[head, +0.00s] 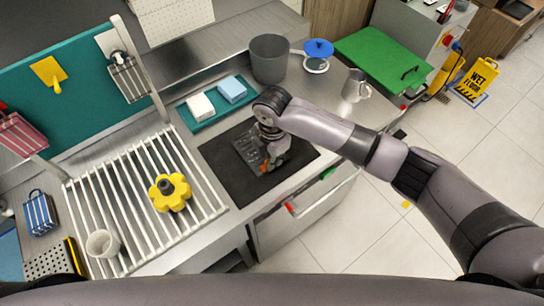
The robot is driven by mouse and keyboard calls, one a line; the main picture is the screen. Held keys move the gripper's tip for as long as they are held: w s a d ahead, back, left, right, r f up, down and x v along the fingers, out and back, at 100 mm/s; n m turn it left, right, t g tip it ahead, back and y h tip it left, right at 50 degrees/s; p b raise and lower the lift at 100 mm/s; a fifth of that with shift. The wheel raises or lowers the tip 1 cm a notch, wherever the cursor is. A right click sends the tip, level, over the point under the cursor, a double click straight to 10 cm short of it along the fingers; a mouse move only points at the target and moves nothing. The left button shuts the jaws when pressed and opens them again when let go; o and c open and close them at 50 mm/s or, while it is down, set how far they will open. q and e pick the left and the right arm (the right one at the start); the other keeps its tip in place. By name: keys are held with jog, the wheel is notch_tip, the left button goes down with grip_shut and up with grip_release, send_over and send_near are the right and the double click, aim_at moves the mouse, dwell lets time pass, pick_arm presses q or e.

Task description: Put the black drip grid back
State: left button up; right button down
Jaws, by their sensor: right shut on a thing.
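The black drip grid (247,153) looks like the dark, slatted piece over a black mat (223,172) on the steel counter. My right gripper (267,164) comes down over its right side and is shut on it. The gripper hides the grid's right part, and I cannot tell whether the grid touches the mat or is held just above it. A small orange patch shows by the fingertips; I cannot tell what it is. My left gripper is not in view. I cannot make out a juicer in this view.
Behind the mat are a teal tray (210,122) with a white and a blue block, and a grey bucket (270,60). A metal mug (354,86) stands right of it. A white rack (125,185) at left holds a yellow knobbed piece (170,192) and a cup (102,243).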

jog(key=c, duration=1.7)
grip_release()
jog(key=shift+r, duration=0.15)
notch_tip(320, 180, up, 12)
jog(key=shift+b, duration=1.15)
